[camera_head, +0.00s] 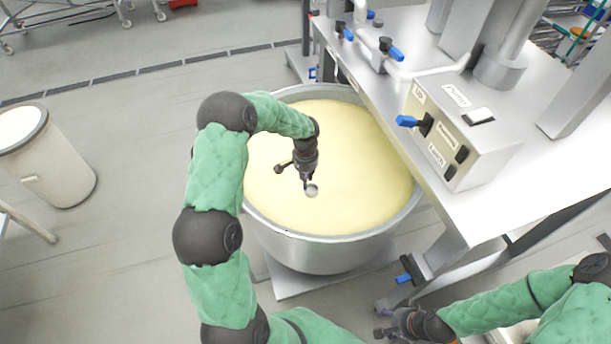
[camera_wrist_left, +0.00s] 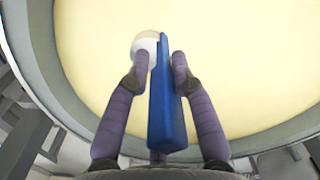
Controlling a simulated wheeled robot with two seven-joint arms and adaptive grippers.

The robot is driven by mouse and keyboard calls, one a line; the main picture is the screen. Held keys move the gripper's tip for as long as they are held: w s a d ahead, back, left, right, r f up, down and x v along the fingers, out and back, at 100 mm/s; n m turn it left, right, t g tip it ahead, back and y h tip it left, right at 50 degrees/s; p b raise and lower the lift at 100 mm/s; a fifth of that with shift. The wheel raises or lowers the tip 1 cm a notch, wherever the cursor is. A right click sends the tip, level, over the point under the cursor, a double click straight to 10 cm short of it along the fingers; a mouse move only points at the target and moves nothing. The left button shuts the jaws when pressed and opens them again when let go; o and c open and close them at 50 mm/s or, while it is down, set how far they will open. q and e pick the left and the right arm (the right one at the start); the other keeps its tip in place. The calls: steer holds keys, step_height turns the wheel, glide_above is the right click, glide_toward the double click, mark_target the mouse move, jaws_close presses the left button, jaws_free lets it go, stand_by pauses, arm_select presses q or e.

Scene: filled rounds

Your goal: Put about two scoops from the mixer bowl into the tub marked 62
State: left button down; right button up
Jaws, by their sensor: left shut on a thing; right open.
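The large steel mixer bowl (camera_head: 330,256) stands at the middle of the head view, filled with smooth pale yellow mass (camera_head: 345,160). My left gripper (camera_head: 297,172) hangs over the bowl, pointing down. It is shut on the blue handle of a scoop (camera_wrist_left: 166,115), which runs between its fingers in the left wrist view. The scoop's small round end (camera_head: 312,190) shows against the mass; I cannot tell whether it touches it or how full it is. My right gripper (camera_head: 386,325) is open and empty at the lower right. I see no tub with a readable 62.
A steel bench (camera_head: 540,185) with a control box (camera_head: 462,130) and blue-handled levers overhangs the bowl's right side. A pale round bin (camera_head: 50,160) stands at the far left. A pale container edge (camera_head: 512,336) shows partly beneath my right arm. Floor left of the bowl is clear.

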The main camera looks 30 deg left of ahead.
arm_select(q)
steer(key=shift+f+b, duration=3.4)
steer(key=shift+f, duration=1.6)
steer(key=shift+r+p, duration=6.25)
steer(key=shift+r, duration=4.05)
steer(key=shift+f, duration=0.1)
